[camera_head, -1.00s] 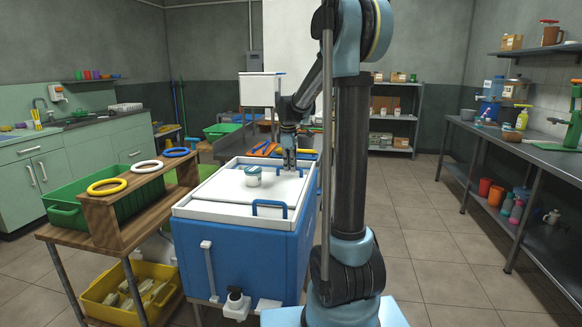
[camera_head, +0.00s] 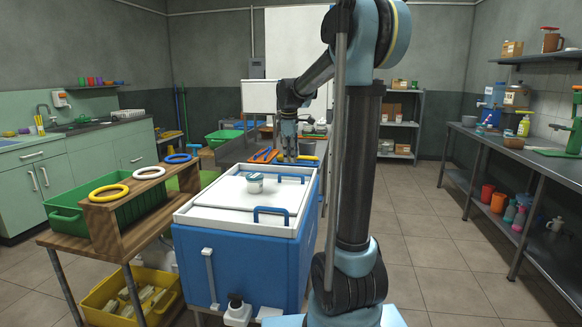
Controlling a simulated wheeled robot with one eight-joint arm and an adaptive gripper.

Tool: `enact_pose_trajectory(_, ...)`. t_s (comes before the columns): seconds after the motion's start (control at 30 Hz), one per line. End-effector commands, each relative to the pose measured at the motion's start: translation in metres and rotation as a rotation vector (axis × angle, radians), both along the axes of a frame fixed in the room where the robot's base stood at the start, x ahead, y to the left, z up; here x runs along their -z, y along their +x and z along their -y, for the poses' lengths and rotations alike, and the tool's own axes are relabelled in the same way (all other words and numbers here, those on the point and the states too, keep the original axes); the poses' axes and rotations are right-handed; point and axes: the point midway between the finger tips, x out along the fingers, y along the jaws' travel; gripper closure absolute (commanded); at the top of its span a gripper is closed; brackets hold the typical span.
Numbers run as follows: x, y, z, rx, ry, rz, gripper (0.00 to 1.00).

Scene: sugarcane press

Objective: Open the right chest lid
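The blue chest (camera_head: 240,268) stands in the middle with white lids on top. The near lid (camera_head: 225,219) lies flat and shut, with a blue handle (camera_head: 271,211) at its right. The far lid (camera_head: 225,191) also lies flat, with a second blue handle (camera_head: 289,177). I cannot tell from the view which lid is called right.
A wooden rack with rings (camera_head: 118,222) and a green crate (camera_head: 65,222) stand at left, above a yellow bin (camera_head: 105,293). Behind the chest is a table with orange and blue items (camera_head: 265,156). A long metal bench (camera_head: 490,150) runs along the right. Floor between is clear.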

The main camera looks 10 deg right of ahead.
Motion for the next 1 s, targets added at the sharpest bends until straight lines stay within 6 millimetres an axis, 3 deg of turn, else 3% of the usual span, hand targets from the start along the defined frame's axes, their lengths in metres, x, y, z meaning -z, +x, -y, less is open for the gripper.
enact_pose_trajectory(0.1, -0.018, -0.004, -0.001, 0.0, 0.0, 0.0, 0.67)
enact_pose_trajectory(0.3, -0.034, -0.007, -0.002, 0.0, 0.0, 0.0, 0.67)
enact_pose_trajectory(0.77, -0.037, -0.01, -0.002, 0.006, 0.001, 0.0, 0.67)
enact_pose_trajectory(0.87, -0.036, -0.023, 0.002, 0.038, 0.009, 0.002, 0.67)
enact_pose_trajectory(1.0, -0.029, -0.059, 0.012, 0.135, 0.033, 0.008, 0.67)
